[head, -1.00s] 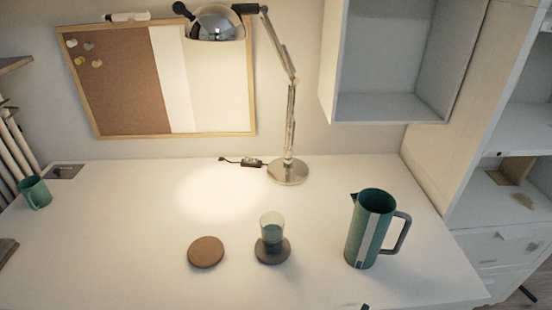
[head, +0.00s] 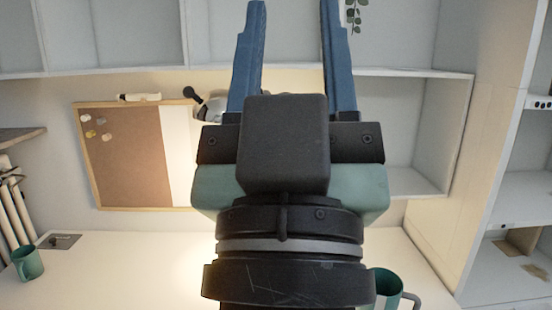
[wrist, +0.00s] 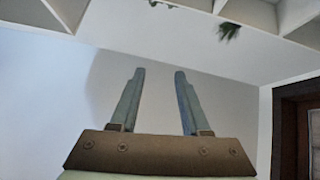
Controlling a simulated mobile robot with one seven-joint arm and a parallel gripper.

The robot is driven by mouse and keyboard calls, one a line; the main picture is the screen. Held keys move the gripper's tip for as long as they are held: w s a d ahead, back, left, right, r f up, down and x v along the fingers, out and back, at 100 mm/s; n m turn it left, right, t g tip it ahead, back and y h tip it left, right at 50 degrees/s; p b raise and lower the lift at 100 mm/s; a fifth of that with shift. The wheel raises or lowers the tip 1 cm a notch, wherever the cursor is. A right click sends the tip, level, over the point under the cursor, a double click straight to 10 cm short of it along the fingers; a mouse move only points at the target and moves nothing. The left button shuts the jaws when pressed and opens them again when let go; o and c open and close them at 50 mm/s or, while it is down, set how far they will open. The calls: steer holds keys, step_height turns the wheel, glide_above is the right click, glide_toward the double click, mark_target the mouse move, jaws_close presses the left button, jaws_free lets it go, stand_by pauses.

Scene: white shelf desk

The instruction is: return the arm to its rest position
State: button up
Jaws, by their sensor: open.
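My gripper (head: 293,15) is raised in the middle of the head view, pointing up, with its two blue fingers apart and nothing between them. In the wrist view my gripper (wrist: 158,72) is also open and empty, facing a pale wall and the shelf's underside. My wrist hides the middle of the desk and most of the lamp in the head view.
The white desk (head: 130,270) lies below. A green mug (head: 27,263) stands at its left, and a green pitcher (head: 384,285) shows partly at right behind my wrist. A corkboard (head: 125,155) hangs behind. White shelves (head: 415,73) are above; a cabinet stands at right.

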step_height(320, 180, up, 16)
steer(key=s+a+y+p, duration=0.1)
steer(key=p, duration=1.3)
steer(key=shift+t+p, duration=0.3)
steer(key=shift+p, duration=0.05)
steer(key=shift+s, duration=0.1)
